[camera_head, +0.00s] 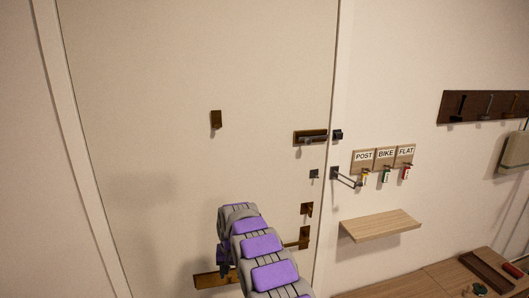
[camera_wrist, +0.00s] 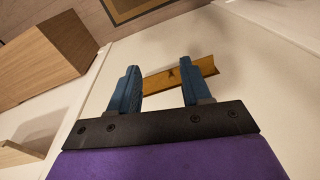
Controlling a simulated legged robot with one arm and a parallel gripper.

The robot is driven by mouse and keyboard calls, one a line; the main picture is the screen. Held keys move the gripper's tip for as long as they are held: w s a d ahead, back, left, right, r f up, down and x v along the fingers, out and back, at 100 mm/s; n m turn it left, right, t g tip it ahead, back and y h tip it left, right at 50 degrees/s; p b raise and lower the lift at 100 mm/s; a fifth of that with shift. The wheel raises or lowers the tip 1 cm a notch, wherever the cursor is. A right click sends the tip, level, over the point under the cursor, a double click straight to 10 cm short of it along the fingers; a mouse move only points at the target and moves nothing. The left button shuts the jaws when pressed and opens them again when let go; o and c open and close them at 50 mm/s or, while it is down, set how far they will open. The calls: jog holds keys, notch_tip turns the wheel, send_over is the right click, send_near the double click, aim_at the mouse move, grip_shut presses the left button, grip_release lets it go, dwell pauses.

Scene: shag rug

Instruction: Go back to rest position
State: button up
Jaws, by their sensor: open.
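My gripper (camera_wrist: 158,88) is open in the wrist view, with its two blue fingers apart and nothing between them. Beyond the fingers a brass-coloured plate (camera_wrist: 205,68) lies on the pale door surface. In the head view my purple and grey arm reaches up from the bottom in front of the lower part of a pale door (camera_head: 190,180). The arm hides part of a brown plate (camera_head: 208,279) low on the door. My fingertips are hard to make out in the head view.
The door carries a slide bolt (camera_head: 310,137) and a small brown fitting (camera_head: 216,119). To its right are a key rack (camera_head: 384,156) labelled POST, BIKE and FLAT, a wooden shelf (camera_head: 381,225), a dark hook rail (camera_head: 482,106) and a low wooden bench (camera_head: 440,277).

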jog(key=s+d+r+g+b, duration=0.1)
jog(key=s+d+r, duration=0.6)
jog(key=s+d, duration=0.25)
jog(key=s+d+r+b, duration=0.1)
jog(key=s+d+r, duration=0.7)
jog(key=s, duration=0.3)
jog(key=s+d+f+b, duration=0.1)
jog(key=s+d, duration=0.3)
jog(key=s, duration=1.1)
jog(key=s+d+f+m+g+h+b, duration=0.1)
jog(key=s+d, duration=0.3)
jog(key=s, duration=1.2)
jog(key=shift+s+f+g, duration=0.2)
jog(key=shift+f+g, duration=0.1)
jog(key=shift+f, duration=0.25)
